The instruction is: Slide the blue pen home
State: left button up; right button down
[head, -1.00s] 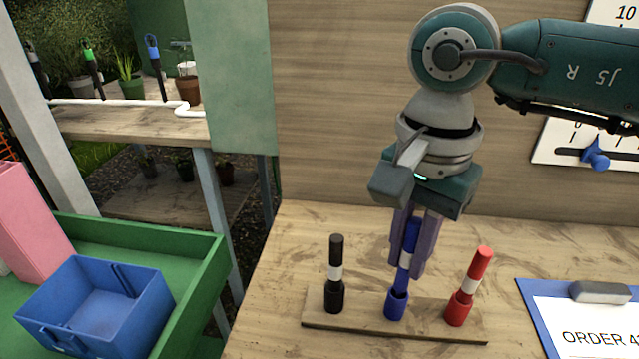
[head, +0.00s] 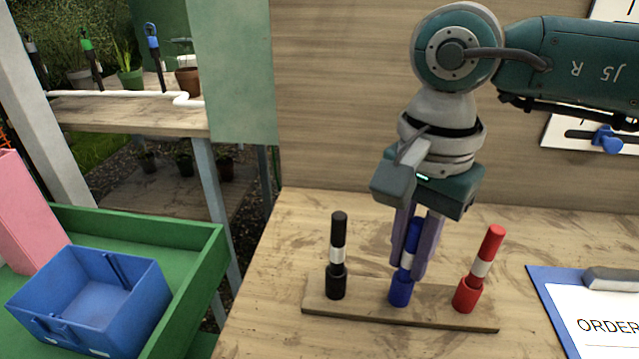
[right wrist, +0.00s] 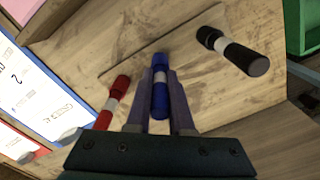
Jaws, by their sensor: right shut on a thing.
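The blue pen (head: 413,236), with a white band, stands nearly upright in the blue cup (head: 400,292) in the middle of a wooden strip (head: 430,308). Its white band sits just above the cup's rim, much as on the black pen beside it. My right gripper (head: 407,270) is shut on the blue pen, its purple fingers on either side. In the right wrist view the blue pen (right wrist: 160,98) lies between the fingers (right wrist: 161,78). The fingers partly hide the pen and cup rim in the head view. My left gripper is not in view.
A black pen (head: 338,235) stands in its cup left of the blue one; a red pen (head: 488,254) leans right in its cup. A clipboard (head: 548,300) lies at right. A blue bin (head: 130,300) sits in a green tray (head: 205,262) at left.

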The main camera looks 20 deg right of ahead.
jog(key=c, duration=0.7)
grip_release()
notch_tip(320, 180, up, 10)
jog(key=shift+r, duration=0.1)
